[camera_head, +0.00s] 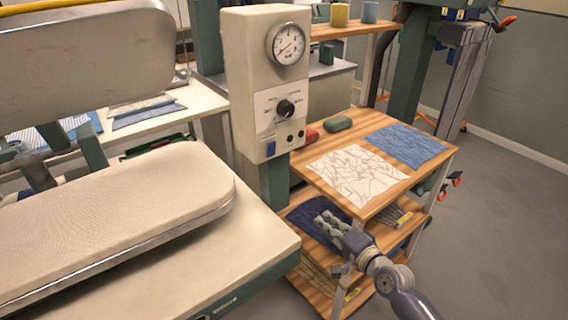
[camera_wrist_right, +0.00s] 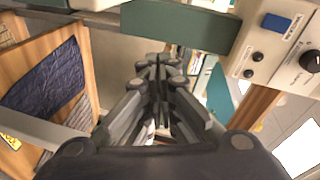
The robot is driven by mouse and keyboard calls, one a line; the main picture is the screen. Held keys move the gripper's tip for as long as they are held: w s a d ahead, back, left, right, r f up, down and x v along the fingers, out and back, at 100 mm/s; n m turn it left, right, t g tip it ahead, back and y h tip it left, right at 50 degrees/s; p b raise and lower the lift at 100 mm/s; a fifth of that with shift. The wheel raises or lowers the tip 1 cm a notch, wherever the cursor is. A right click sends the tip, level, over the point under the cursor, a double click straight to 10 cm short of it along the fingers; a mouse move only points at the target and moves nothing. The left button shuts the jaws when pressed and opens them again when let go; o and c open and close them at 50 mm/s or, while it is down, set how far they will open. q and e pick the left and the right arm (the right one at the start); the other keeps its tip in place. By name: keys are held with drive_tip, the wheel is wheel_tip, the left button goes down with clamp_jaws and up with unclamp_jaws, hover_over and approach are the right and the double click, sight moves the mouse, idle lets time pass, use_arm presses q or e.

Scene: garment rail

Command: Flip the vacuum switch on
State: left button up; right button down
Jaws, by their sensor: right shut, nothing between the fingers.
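A cream control box (camera_head: 262,90) stands on a green post behind the padded press. Its front panel has a round gauge, a black rotary knob (camera_head: 285,109), a blue rocker switch (camera_head: 270,148) and two small black buttons. The blue switch also shows in the wrist view (camera_wrist_right: 277,23), at the upper right, with the knob (camera_wrist_right: 311,61) beside it. The labels are too small to read surely, and the switch's position cannot be told. My right gripper (camera_head: 324,219) is shut and empty, below and right of the box, touching neither switch nor knob. My left gripper is out of view.
A wooden cart (camera_head: 400,190) with white and blue cloths stands right of the box, close to my right gripper. The padded press board (camera_head: 110,220) fills the left, its raised upper plate (camera_head: 85,55) above. Floor is open at the right.

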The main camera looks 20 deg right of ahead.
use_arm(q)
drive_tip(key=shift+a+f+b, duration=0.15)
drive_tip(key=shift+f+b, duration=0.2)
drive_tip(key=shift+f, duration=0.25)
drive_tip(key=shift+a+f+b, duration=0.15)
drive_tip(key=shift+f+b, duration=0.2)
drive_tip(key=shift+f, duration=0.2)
use_arm(e)
drive_tip(key=a+r+t+y, duration=0.1)
drive_tip(key=a+r, duration=0.1)
drive_tip(key=r, duration=0.5)
drive_tip(key=s+a+r+m+t+y, duration=0.1)
drive_tip(key=r+y, duration=0.1)
drive_tip(key=r, duration=0.6)
drive_tip(key=shift+s+a+t, duration=0.3)
drive_tip(key=shift+a, duration=0.05)
drive_tip(key=shift+w, duration=0.1)
use_arm(q)
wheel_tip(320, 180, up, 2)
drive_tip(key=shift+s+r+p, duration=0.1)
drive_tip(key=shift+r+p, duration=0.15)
drive_tip(key=shift+p, duration=1)
use_arm(e)
approach(271, 149)
drive_tip(key=w, duration=0.2)
drive_tip(key=w+r, duration=0.1)
drive_tip(key=w, duration=0.4)
drive_tip(key=shift+w+a+r, duration=0.1)
drive_tip(key=shift+a+r, duration=0.15)
drive_tip(key=shift+a, duration=0.05)
